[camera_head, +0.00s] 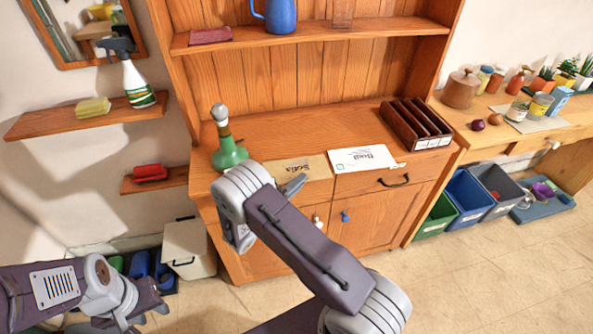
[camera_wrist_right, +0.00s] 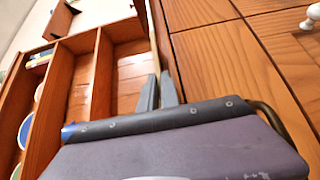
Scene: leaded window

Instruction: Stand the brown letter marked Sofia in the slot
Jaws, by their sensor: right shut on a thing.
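The brown letter marked Sofia (camera_head: 306,166) lies on the cabinet's counter near its front edge. My right gripper (camera_head: 293,186) is at that letter's front edge, shut on it. In the right wrist view my right gripper's fingertips (camera_wrist_right: 159,90) are close together on a thin edge-on strip. A white letter marked Basil (camera_head: 362,158) lies just right of the brown one. The dark brown slotted rack (camera_head: 417,124) stands at the counter's right end. My left gripper (camera_head: 145,308) is low at the left, away from the cabinet; its finger opening is unclear.
A green bottle (camera_head: 229,152) with a round stopper stands on the counter left of the brown letter. The counter behind the letters is clear. Shelves above hold a blue jug (camera_head: 278,15) and a red book (camera_head: 210,36). Bins (camera_head: 467,196) stand on the floor at right.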

